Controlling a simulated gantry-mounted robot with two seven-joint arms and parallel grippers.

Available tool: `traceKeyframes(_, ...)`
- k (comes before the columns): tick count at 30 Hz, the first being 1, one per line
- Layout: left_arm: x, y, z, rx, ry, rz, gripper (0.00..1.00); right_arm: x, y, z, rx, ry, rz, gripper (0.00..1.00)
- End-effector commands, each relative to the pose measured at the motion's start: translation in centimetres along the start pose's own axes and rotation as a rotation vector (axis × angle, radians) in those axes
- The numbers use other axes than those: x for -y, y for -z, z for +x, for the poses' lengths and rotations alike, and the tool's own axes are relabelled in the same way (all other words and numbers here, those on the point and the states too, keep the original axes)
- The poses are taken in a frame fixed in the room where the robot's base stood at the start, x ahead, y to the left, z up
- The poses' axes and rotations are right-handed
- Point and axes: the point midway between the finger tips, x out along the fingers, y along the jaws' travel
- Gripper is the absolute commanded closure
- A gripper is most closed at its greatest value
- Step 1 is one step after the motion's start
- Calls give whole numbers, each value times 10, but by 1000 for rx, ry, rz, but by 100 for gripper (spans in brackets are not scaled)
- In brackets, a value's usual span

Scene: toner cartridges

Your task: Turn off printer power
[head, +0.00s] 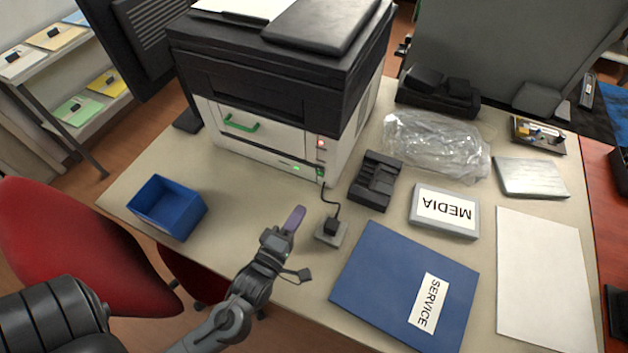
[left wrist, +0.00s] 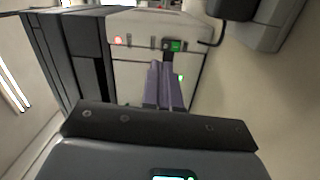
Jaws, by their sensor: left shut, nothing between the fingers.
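The printer (head: 285,85) is black on top and white below, standing at the back of the desk. On its front right are a red light (head: 320,142) and, lower down, a small green-lit switch (head: 320,171). A green light (head: 296,167) glows to the left of that. My left gripper (head: 297,212) is shut and empty, in front of the printer and apart from it in the head view. In the left wrist view the purple fingertips (left wrist: 164,75) point at the printer front, just below the green switch (left wrist: 176,46). The right gripper is not in view.
A blue bin (head: 167,207) stands left of my gripper. A black plug on a socket block (head: 331,232), with a cable to the printer, is close on the right. A blue SERVICE folder (head: 385,285) and a MEDIA box (head: 444,211) lie further right.

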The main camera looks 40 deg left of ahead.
Motion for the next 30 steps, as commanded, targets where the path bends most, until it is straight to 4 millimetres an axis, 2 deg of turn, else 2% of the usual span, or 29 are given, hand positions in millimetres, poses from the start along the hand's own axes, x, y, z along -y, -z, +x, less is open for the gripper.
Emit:
traceKeyframes(1, 7, 2, -3, -18, -23, -26, 100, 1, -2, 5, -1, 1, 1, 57)
traceKeyframes(9, 28, 8, -15, -72, -83, -88, 100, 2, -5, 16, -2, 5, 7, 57)
traceKeyframes(23, 28, 8, -14, -73, -82, -87, 100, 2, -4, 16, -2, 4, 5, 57)
traceKeyframes(30, 27, 9, 6, -72, -86, -87, 100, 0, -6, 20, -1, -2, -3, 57)
